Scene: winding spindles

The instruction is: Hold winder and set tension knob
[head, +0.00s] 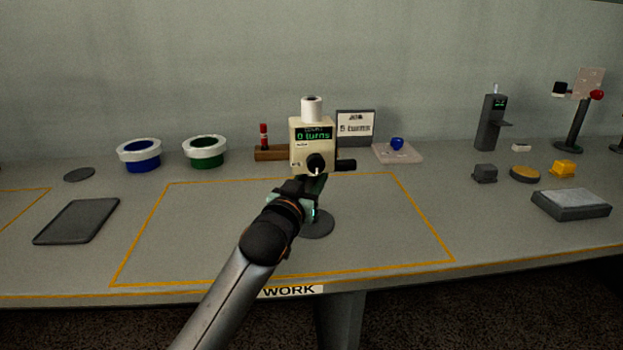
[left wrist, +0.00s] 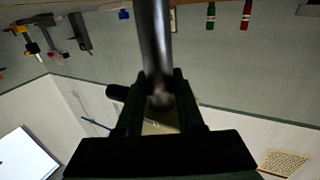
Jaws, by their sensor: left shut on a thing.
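The winder (head: 298,135) is a cream box on a post with a round dark base (head: 317,226), standing upright in the marked work area. Its green display reads "0 turns". A black knob (head: 316,162) with a pale mark is on its front, and a dark handle (head: 346,165) sticks out at its right. A white spool (head: 311,105) is on top. My left gripper (head: 304,191) is shut on the winder's post, just below the box. The left wrist view shows the grey post (left wrist: 152,40) between its fingers (left wrist: 158,100). My right gripper is not in view.
A sign (head: 356,127) reading "5 turns" stands behind the winder. A blue thing (head: 397,143) sits on a pale plate at its right. Two tubs, blue (head: 142,161) and green (head: 205,158), stand at the left. The orange-outlined area is otherwise clear.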

